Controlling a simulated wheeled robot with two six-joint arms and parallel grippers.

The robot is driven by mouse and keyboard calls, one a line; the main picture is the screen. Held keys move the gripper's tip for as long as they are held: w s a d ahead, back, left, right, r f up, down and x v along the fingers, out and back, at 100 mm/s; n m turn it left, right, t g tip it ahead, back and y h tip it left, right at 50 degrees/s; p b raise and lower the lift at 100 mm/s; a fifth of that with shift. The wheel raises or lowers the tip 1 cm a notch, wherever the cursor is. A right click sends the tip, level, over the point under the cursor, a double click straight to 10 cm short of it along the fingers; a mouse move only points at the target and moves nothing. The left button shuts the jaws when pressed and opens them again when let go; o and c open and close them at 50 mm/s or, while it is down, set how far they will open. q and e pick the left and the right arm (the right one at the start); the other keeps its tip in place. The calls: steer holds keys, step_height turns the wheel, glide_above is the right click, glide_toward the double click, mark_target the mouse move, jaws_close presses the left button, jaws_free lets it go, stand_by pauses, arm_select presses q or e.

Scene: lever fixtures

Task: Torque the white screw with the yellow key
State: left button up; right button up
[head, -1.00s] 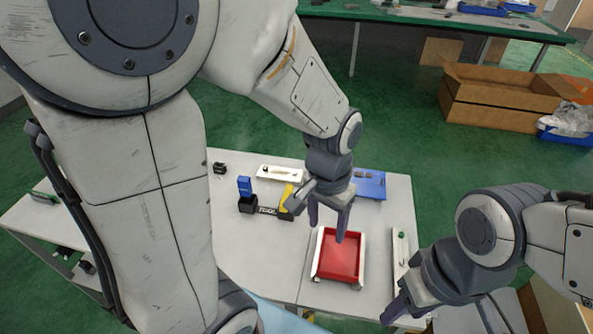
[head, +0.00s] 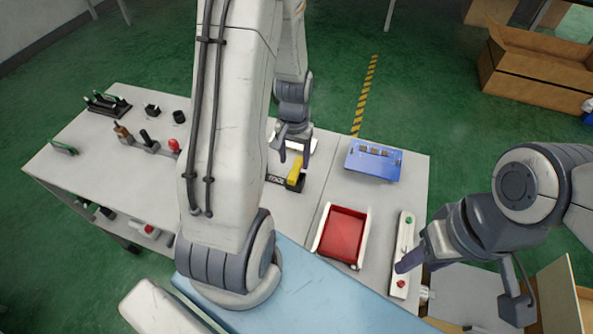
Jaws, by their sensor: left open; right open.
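The yellow key (head: 296,171) stands upright in a black tool holder (head: 275,180) near the middle of the table. My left gripper (head: 292,158) is open and hangs just behind and over the key, with no clear sign of contact. A white plate (head: 313,140) lies behind my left gripper and is partly covered by it. I cannot make out the white screw. My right gripper (head: 462,280) is open and empty at the lower right, beside a white lever strip.
A red tray (head: 343,235) with white sides and a blue panel (head: 374,160) lie right of the key. The white strip (head: 402,250) has green and red buttons. Levers (head: 148,140) stand at left. My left arm covers the table's centre-left.

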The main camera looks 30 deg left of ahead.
mark_target(296, 167)
arm_select(q)
steer(key=shift+w+d+f+p, duration=0.1)
steer(key=shift+f+p, duration=0.1)
steer(key=shift+f, duration=1)
steer(key=shift+d+f+p, duration=0.1)
steer(key=shift+f+p, duration=0.1)
steer(key=shift+f, duration=0.95)
jaws_close()
steer(key=shift+r, duration=0.1)
steer(key=shift+a+r, duration=0.1)
steer(key=shift+r, duration=0.4)
steer(key=r, duration=0.2)
steer(key=r+b, duration=0.1)
steer(key=shift+d+r, duration=0.15)
steer(key=shift+d, duration=0.15)
steer(key=d+r+b, duration=0.1)
steer(key=d+r, duration=0.5)
steer(key=d, duration=0.5)
steer(key=shift+s+r, duration=0.3)
